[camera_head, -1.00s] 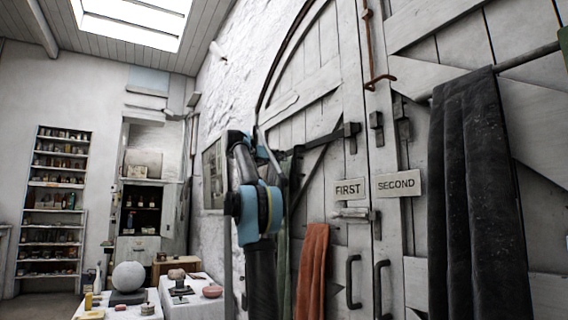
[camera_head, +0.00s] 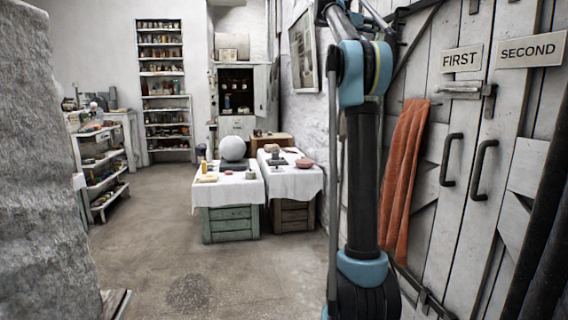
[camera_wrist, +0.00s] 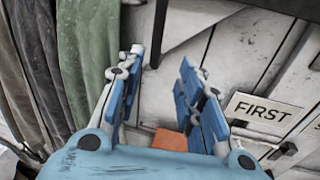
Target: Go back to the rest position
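My gripper (camera_wrist: 160,62) shows in the wrist view, its two blue fingers spread apart with an empty gap between them. Through the gap I see pale door planks and a bit of orange cloth (camera_wrist: 170,140). The FIRST sign (camera_wrist: 262,112) is to the right of the fingers, and a green cloth (camera_wrist: 84,50) hangs to the left. In the head view my arm stands upright in front of the wall and doors; the gripper itself is out of that view.
White plank doors (camera_head: 515,120) with dark handles stand close on the right. An orange cloth (camera_head: 403,165) hangs beside my arm. Two cloth-covered tables (camera_head: 225,192), one bearing a white sphere (camera_head: 233,148), stand ahead. A rough grey block (camera_head: 45,170) is near left. Floor (camera_head: 160,235) between is clear.

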